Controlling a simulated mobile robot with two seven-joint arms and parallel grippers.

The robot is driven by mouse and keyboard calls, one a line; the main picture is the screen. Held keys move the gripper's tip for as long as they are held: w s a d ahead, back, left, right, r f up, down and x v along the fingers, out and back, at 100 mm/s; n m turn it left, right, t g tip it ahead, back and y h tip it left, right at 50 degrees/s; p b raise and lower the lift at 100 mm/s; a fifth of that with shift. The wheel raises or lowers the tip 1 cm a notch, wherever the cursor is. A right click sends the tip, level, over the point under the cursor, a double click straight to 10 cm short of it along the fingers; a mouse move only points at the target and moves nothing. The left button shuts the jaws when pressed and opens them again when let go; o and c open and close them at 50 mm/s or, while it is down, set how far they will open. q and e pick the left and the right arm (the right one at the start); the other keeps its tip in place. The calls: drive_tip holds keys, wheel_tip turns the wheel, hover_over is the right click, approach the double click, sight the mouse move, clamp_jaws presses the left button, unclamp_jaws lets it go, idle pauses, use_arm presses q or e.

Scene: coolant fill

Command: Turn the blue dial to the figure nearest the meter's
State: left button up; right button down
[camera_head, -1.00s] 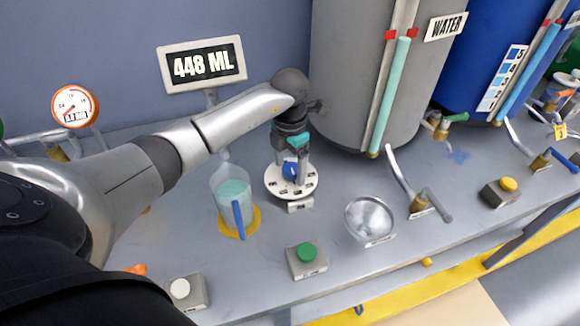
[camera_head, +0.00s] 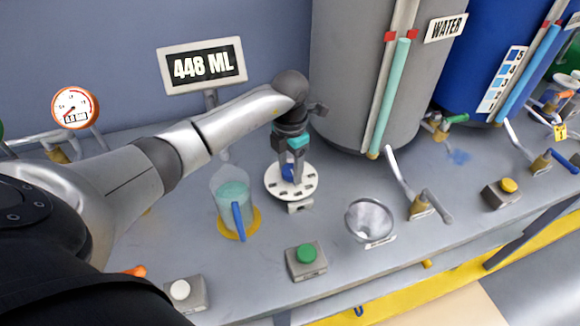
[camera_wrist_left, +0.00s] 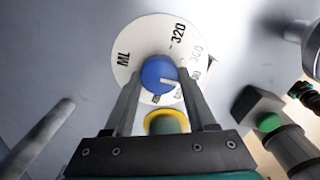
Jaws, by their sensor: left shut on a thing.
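The blue dial (camera_wrist_left: 159,73) is a round knob in the middle of a white disc (camera_wrist_left: 133,47). The disc carries "ML", "320" and "360"; other figures are hidden or too small to read. A pale mark on the knob points to the lower right in the wrist view. My left gripper (camera_head: 292,178) comes down from above and is shut on the blue dial, with one finger on each side of it. The meter (camera_head: 202,65) behind reads 448 ML. My right gripper is not in view.
A jug (camera_head: 232,202) of pale teal liquid stands left of the dial on a yellow ring. A green button (camera_head: 306,254) and a metal funnel (camera_head: 369,219) are in front. The grey water tank (camera_head: 355,80) rises close behind on the right.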

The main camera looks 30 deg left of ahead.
sight(289, 169)
use_arm(q)
drive_tip(key=shift+m, duration=0.3)
drive_tip(key=m+b, duration=0.1)
drive_tip(key=m, duration=0.3)
drive_tip(key=shift+w+a+b, duration=0.1)
drive_tip(key=shift+b, duration=0.2)
drive_tip(key=shift+m+b, duration=0.5)
drive_tip(key=shift+m, duration=1.1)
drive_tip(key=o, duration=1.4)
drive_tip(key=shift+c, duration=0.2)
wheel_tip(289, 169, up, 15)
drive_tip(key=p, duration=0.2)
drive_tip(key=shift+r, duration=0.15)
